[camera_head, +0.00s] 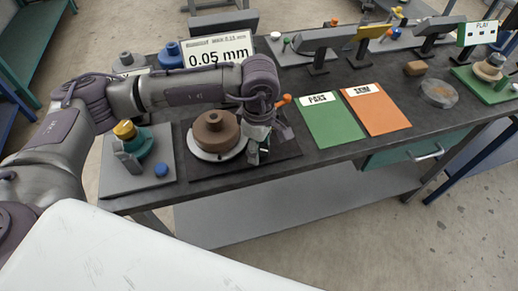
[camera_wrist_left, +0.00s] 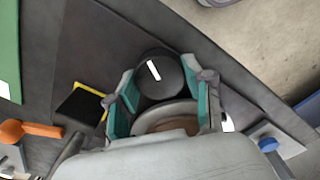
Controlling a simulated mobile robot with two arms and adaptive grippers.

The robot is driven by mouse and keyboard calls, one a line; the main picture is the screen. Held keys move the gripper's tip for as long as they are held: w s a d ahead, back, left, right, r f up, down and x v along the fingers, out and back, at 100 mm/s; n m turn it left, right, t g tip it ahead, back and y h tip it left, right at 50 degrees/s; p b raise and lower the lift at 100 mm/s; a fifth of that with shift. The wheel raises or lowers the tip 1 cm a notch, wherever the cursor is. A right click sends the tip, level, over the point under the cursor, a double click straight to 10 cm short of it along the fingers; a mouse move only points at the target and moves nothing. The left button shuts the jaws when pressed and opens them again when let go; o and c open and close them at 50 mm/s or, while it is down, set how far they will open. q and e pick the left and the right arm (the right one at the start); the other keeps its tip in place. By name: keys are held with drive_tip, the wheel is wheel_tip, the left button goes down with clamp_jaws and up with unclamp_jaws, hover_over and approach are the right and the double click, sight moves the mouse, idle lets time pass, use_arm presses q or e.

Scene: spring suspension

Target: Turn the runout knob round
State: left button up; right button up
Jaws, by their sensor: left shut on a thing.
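The runout knob (camera_wrist_left: 158,75) is a round black knob with a white line on its top. In the left wrist view it sits between the teal pads of my left gripper (camera_wrist_left: 160,92), which is shut on it. The white line slants slightly. In the head view my left gripper (camera_head: 259,152) points down just right of a brown stepped disc (camera_head: 214,128) on a pale round plate (camera_head: 212,154). The gripper hides the knob there. A sign (camera_head: 220,57) behind my arm reads 0.05 mm. My right gripper is not in view.
A grey board with a gold-topped teal part (camera_head: 138,143) and a blue ball (camera_head: 161,170) lies to the left. An orange-tipped lever (camera_head: 284,99) stands close behind the gripper. Green (camera_head: 333,122) and orange (camera_head: 377,110) sheets lie to the right. The bench's front edge is near.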

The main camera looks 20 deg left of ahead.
use_arm(q)
drive_tip(key=o, duration=1.2)
drive_tip(key=shift+c, duration=0.2)
drive_tip(key=shift+r, duration=0.1)
wheel_tip(320, 180, up, 12)
